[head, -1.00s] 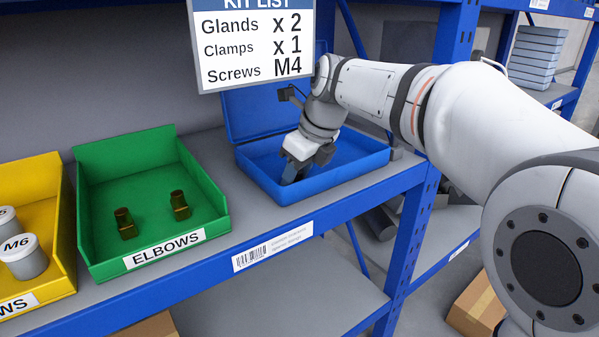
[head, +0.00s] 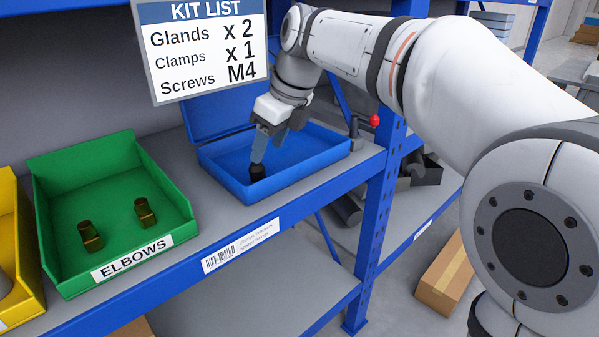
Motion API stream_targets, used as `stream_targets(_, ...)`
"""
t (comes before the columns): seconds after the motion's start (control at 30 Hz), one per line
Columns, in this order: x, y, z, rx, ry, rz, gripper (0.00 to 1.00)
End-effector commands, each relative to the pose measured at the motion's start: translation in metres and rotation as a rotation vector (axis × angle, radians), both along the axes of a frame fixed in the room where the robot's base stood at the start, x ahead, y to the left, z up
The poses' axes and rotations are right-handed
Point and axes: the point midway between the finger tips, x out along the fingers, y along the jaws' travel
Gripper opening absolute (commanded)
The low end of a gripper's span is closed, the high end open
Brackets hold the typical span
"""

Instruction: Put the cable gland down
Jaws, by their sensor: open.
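The cable gland (head: 257,173) is a small dark piece on the floor of the blue open-lidded box (head: 315,167), near its front left corner. My gripper (head: 263,150) is open and points down into the box, its fingertips just above the gland. Whether a finger still touches the gland cannot be told. The kit list sign (head: 205,55) hangs at the upper left and reads Glands x 2, Clamps x 1, Screws M4.
A green bin (head: 110,205) labelled ELBOWS holds two brass fittings (head: 90,236) to the left of the box. A yellow bin (head: 22,260) is at the left edge. A red-knobbed lever (head: 375,120) stands behind the box's right end, near a blue shelf post (head: 375,220).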

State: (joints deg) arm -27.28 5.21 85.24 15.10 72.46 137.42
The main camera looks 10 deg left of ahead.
Motion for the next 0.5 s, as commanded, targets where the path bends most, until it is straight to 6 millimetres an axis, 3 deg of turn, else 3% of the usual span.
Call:
stream_targets(0.27,-0.001,-0.009,-0.003,-0.014,-0.015,0.03,0.52)
stream_targets(0.37,-0.004,-0.027,-0.014,-0.052,-0.054,0.117,0.52)
stream_targets(0.5,-0.014,-0.07,-0.04,-0.141,-0.134,0.331,0.52)
